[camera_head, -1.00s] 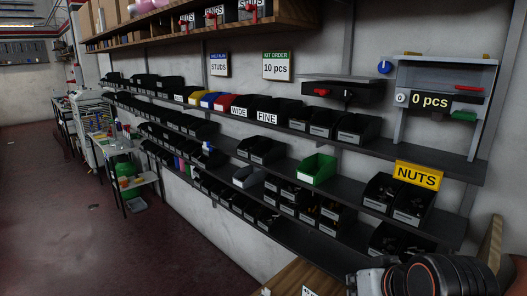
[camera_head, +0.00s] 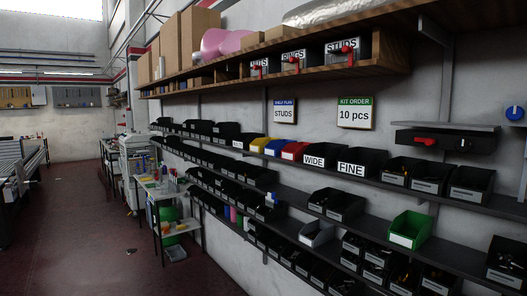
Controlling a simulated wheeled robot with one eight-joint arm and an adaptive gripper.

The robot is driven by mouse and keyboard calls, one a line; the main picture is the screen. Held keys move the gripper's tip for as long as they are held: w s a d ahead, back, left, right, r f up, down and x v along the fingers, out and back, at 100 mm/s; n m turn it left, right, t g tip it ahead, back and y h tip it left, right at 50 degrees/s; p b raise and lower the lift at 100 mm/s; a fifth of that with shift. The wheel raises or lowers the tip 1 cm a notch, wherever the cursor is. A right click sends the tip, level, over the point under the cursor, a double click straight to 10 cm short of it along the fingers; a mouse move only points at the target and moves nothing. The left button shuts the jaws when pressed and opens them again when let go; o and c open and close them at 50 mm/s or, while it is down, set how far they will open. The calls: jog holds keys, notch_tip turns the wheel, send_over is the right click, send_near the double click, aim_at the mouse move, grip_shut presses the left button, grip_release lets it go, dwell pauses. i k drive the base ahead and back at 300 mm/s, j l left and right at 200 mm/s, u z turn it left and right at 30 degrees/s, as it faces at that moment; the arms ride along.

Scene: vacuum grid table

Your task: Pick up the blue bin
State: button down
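The blue bin (camera_head: 275,147) is a small bin on the upper wall shelf. It stands between a yellow bin (camera_head: 258,145) on its left and a red bin (camera_head: 294,150) on its right. Its front side shows, and its inside is hard to make out at this size. My gripper is not in view, and no part of my arm shows now.
Black bins fill the shelves, including ones labelled WIDE (camera_head: 314,161) and FINE (camera_head: 351,168). A green bin (camera_head: 409,230) stands on the shelf below. A wooden shelf (camera_head: 300,68) juts out above.

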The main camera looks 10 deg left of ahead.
aim_at(274, 148)
jog(key=i+j, duration=0.1)
jog(key=j, duration=0.25)
jog(key=i+j, duration=0.15)
jog(key=j, duration=0.2)
jog(key=i+j, duration=0.1)
jog(key=j, duration=0.25)
jog(key=i+j, duration=0.15)
jog(key=j, duration=0.2)
